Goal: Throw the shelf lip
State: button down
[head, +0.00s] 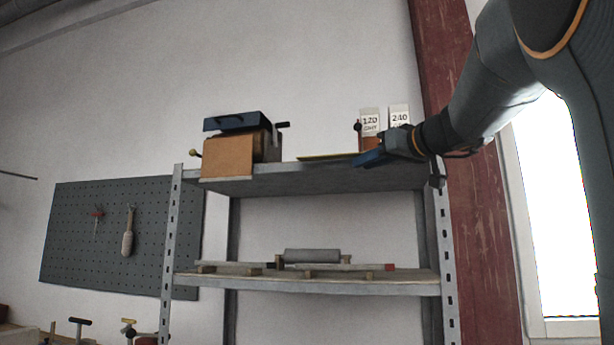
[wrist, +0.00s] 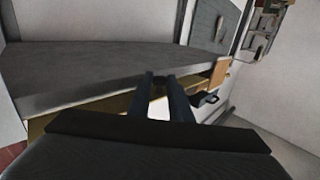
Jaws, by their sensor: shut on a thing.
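The shelf lip is the narrow front edge of the top shelf (head: 300,168). In the wrist view a tan strip (wrist: 105,104) runs along the edge of a grey board (wrist: 85,75). My gripper (head: 368,158) is at the right part of the top shelf's front edge in the head view. Its two dark fingers show in the wrist view (wrist: 166,95), across the tan strip. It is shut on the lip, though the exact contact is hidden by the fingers.
A tan box (head: 228,158) with a dark blue case (head: 237,121) on it stands at the shelf's left. Two labelled grit packs (head: 370,122) stand behind my gripper. A grey roller (head: 312,255) rests on the lower shelf. A red post (head: 478,220) rises at right.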

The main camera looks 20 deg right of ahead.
aim_at(354, 154)
jog(key=r+m+g+p, duration=0.1)
jog(key=g+p, duration=0.1)
jog(key=p, duration=0.4)
jog(key=r+m+g+p, duration=0.2)
jog(key=p, duration=0.4)
jog(key=r+m+g+y+p, duration=0.1)
jog(key=r+m+g+p, duration=0.1)
jog(key=p, duration=0.4)
jog(key=shift+s+a+r+g, duration=0.1)
jog(key=shift+s+r+g, duration=0.1)
jog(key=shift+s+g, duration=0.15)
jog(key=m+g+p, duration=0.1)
jog(key=w+r+g+y+p, duration=0.1)
jog(key=shift+d+r+m+p, duration=0.1)
jog(key=shift+d+m+p, duration=0.15)
jog(key=shift+m+p, duration=0.15)
jog(key=shift+w+d+r+m+g+y, duration=0.25)
jog(key=shift+r+m+g+y, duration=0.15)
jog(key=shift+g, duration=0.4)
jog(key=shift+w+d+r+m+g+y, duration=0.1)
jog(key=shift+w+r+m+g+y, duration=0.25)
jog(key=shift+g, duration=0.4)
jog(key=c, duration=1.6)
grip_release()
jog(key=shift+c, duration=0.2)
